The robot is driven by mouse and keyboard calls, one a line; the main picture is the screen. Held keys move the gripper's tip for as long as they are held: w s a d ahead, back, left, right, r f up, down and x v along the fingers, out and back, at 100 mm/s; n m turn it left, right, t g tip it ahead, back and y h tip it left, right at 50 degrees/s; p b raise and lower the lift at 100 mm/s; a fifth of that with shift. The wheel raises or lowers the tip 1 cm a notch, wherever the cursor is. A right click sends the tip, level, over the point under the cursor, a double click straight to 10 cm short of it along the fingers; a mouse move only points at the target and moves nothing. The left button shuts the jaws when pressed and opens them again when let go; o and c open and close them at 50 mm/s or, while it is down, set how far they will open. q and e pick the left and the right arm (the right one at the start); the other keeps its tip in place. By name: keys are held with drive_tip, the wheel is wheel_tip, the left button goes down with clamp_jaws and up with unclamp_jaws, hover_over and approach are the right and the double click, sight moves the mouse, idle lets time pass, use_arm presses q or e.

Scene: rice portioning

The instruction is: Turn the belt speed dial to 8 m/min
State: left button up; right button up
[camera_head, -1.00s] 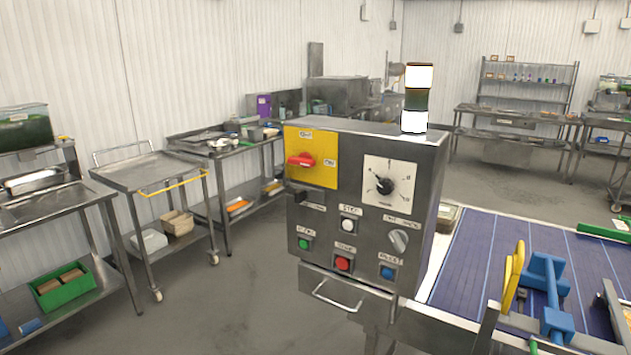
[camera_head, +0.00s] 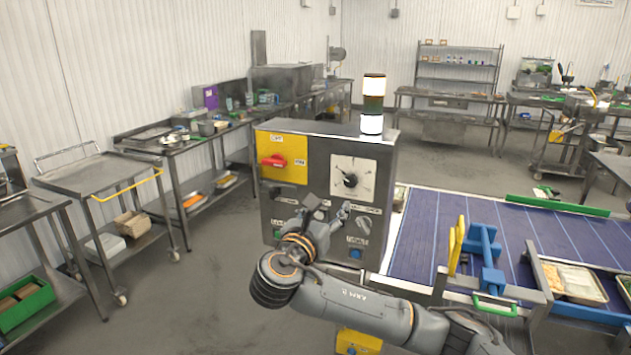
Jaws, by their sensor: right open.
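The belt speed dial is a black knob (camera_head: 350,180) on a white square scale plate (camera_head: 364,167), at the upper right of the grey control box (camera_head: 325,143). The scale's numbers are too small to read. My right gripper (camera_head: 328,205) is in front of the box, just below the dial, with its fingers open and apart from the knob. It and its wrist hide part of the lower buttons. My left gripper is not in view.
A red switch (camera_head: 274,161) sits on a yellow plate (camera_head: 283,145) left of the dial. A signal lamp (camera_head: 373,104) stands on the box. The blue belt (camera_head: 440,235) runs to the right. Steel carts and tables stand at the left, with bare floor between.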

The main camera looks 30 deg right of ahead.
drive_tip(key=p, duration=0.3)
approach(350, 181)
drive_tip(key=d, duration=0.1)
drive_tip(key=p+x, duration=0.1)
drive_tip(key=x, duration=0.2)
drive_tip(key=p+x, duration=0.1)
drive_tip(key=x, duration=0.3)
drive_tip(key=shift+w+a, duration=0.2)
drive_tip(key=shift+w, duration=0.1)
drive_tip(key=shift+w+d+f, duration=0.1)
drive_tip(key=shift+w+d, duration=0.15)
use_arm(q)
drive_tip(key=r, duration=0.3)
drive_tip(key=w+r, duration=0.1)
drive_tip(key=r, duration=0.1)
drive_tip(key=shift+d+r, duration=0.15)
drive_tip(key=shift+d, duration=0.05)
use_arm(e)
drive_tip(key=shift+c, duration=0.4)
drive_tip(key=c, duration=1.1)
